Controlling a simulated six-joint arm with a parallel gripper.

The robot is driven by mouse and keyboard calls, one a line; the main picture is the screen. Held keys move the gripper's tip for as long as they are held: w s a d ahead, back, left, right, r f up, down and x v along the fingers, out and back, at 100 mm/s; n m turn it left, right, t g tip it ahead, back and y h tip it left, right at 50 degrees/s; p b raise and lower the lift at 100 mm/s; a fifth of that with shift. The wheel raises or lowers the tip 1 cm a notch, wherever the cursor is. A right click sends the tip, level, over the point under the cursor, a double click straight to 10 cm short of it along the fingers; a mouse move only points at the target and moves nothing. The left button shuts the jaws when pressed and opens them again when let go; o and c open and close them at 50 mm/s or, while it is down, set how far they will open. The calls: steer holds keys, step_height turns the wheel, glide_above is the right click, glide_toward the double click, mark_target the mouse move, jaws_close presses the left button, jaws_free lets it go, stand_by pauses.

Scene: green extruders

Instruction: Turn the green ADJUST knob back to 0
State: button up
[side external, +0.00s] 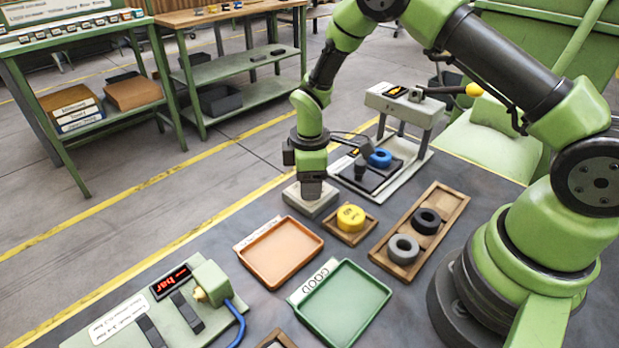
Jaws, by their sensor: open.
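My gripper (311,190) points straight down over a small pale grey block (316,207) near the middle of the view. Its fingertips are at or just above the block's top; I cannot tell whether they touch anything. The jaws are open, though the gap between them is hard to see from this side. No green ADJUST knob or scale can be made out; the gripper covers most of the block's top, so anything there is hidden.
Right of the block are a small wooden tray (369,230) with a yellow ring and a longer wooden tray (455,211) with dark and grey rings. In front lie an orange tray (280,252) and a green tray (345,305). A press (405,104) stands behind.

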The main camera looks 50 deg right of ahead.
steer(key=shift+c, duration=0.4)
steer(key=c, duration=0.8)
steer(key=shift+c, duration=0.2)
steer(key=shift+m, duration=0.3)
steer(key=m, duration=0.5)
steer(key=shift+m, duration=0.3)
steer(key=m, duration=0.5)
steer(key=shift+m+g, duration=0.3)
steer(key=o, duration=0.9)
